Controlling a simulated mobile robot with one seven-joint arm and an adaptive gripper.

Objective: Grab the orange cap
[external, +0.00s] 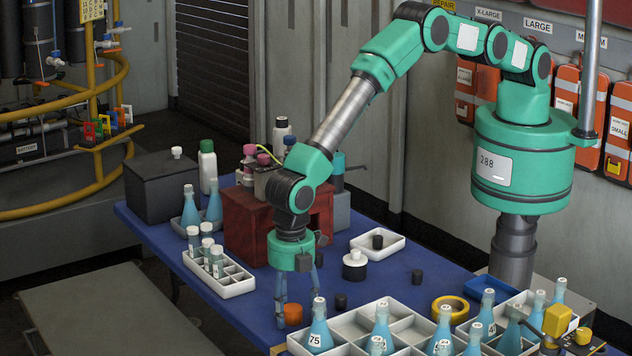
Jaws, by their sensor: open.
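The orange cap (293,314) sits on the blue table (208,262) near its front edge, left of the white compartment tray with bottles. My gripper (298,303) points down over it, with its fingers apart. One finger comes down just left of the cap, and the other is to its right and a little behind. I cannot tell whether either finger touches the cap. Nothing is held between the fingers.
A bottle labelled 75 (319,327) stands close to the right of the cap. A black cap (341,301) lies nearby. A red box (248,222) stands behind, and a vial tray (232,284) to the left. Table between this tray and the cap is bare.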

